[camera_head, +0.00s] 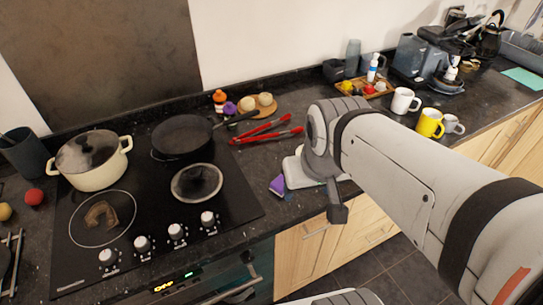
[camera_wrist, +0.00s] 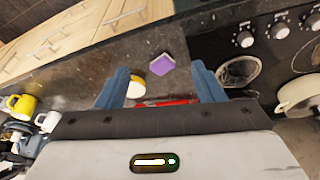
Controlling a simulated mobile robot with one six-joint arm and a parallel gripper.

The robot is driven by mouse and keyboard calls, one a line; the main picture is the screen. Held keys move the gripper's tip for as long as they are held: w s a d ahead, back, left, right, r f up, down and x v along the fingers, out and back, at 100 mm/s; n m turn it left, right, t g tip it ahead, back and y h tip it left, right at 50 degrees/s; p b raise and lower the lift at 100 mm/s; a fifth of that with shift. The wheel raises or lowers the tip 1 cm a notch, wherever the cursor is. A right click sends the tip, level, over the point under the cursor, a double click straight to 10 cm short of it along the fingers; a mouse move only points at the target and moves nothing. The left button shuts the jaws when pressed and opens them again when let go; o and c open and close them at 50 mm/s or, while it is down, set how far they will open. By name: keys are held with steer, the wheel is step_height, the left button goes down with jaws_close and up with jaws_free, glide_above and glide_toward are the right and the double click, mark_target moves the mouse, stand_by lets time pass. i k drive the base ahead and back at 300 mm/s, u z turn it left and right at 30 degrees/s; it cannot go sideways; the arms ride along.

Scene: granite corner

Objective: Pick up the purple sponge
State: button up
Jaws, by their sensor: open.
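The purple sponge (camera_head: 278,186) lies on the dark granite counter, right of the cooktop and near the front edge. In the head view it sits beside a pale object under my arm. In the wrist view the sponge (camera_wrist: 162,64) shows its purple top with a light edge, ahead of and between my two blue fingers. My gripper (camera_wrist: 164,82) is open and empty, with the fingers wide apart. The sponge is apart from both fingers. In the head view my wrist hides part of the counter, and the fingertips are hard to make out.
Red tongs (camera_head: 266,134) lie behind the sponge. Mugs, including a yellow one (camera_head: 429,124), stand to the right. The counter's front edge is close.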

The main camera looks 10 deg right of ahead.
mark_target(276, 186)
steer(key=z, duration=0.05)
steer(key=k, duration=0.5)
steer(key=u, duration=0.35)
steer(key=i, duration=0.5)
steer(key=z, duration=0.4)
steer(key=k, duration=1.2)
steer(key=z, duration=0.6)
steer(key=i, duration=1.55)
steer(key=u, duration=0.65)
